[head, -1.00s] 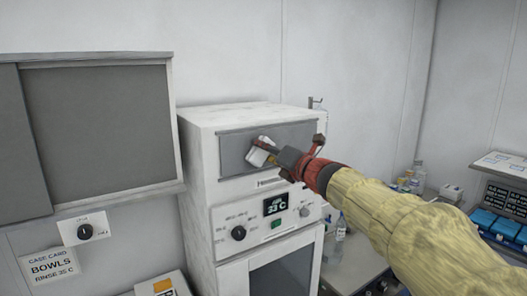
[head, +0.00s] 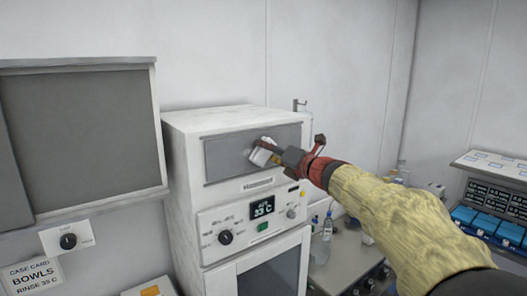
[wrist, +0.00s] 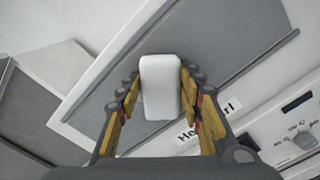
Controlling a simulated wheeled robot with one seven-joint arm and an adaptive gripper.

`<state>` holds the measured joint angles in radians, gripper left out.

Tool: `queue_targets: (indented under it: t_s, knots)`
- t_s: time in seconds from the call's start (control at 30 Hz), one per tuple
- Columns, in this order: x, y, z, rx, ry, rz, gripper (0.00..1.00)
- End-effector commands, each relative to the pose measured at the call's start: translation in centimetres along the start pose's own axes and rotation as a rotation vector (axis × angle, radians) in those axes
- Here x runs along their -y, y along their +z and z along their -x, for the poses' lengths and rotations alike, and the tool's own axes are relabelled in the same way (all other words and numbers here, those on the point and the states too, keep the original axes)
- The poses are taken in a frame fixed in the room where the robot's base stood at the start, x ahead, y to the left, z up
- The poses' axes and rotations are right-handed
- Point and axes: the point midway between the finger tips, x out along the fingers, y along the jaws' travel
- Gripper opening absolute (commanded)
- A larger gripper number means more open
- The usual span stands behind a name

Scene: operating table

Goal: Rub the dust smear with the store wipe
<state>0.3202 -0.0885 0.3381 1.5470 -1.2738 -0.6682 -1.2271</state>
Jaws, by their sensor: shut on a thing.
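My gripper (head: 268,150) is shut on a white, rounded block-shaped wipe (wrist: 160,85), which shows between its fingers in the wrist view. In the head view the wipe (head: 261,154) is in front of the grey panel (head: 225,160) at the top of the white cabinet. I cannot tell whether it touches the panel. No dust smear stands out clearly; the wipe and gripper hide part of the panel.
Below the panel are a dial (head: 225,237), a temperature display (head: 262,207) and a green button (head: 263,227). A wall cabinet (head: 85,140) is at the left. A bottle (head: 327,227) stands on the counter right of the white cabinet. Blue trays (head: 488,225) are at the far right.

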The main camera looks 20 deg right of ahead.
Motion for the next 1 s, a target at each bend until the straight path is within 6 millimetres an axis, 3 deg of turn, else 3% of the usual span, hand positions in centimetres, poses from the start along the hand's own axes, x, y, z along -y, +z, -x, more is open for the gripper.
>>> queue_targets:
  t_s: [1.0]
  knots:
    - [4.4,3.8,0.0,0.000,-0.002,0.000,0.17]
